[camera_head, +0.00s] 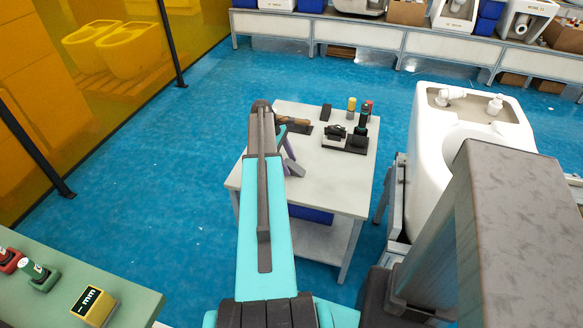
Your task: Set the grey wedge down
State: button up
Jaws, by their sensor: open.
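My arm reaches over the white table (325,190) in the camera_head view. My gripper (287,150) is small and partly hidden behind the arm, low over the table's left side. It is open. A small grey piece that looks like the grey wedge (296,169) is at the table top just below the gripper, close to its fingers. I cannot tell whether they touch it, and part of the wedge may be hidden.
A white toilet (465,125) stands on the right. A green bench (75,285) is at lower left. The table's front right is clear.

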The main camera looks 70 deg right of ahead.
aim_at(289, 162)
jog(key=shift+s+f, duration=0.2)
jog(key=shift+f, duration=0.35)
jog(key=c, duration=1.4)
jog(key=shift+o, duration=0.2)
jog(key=shift+r, duration=0.15)
jog(key=shift+r+b, duration=0.4)
jog(key=shift+r, duration=4.5)
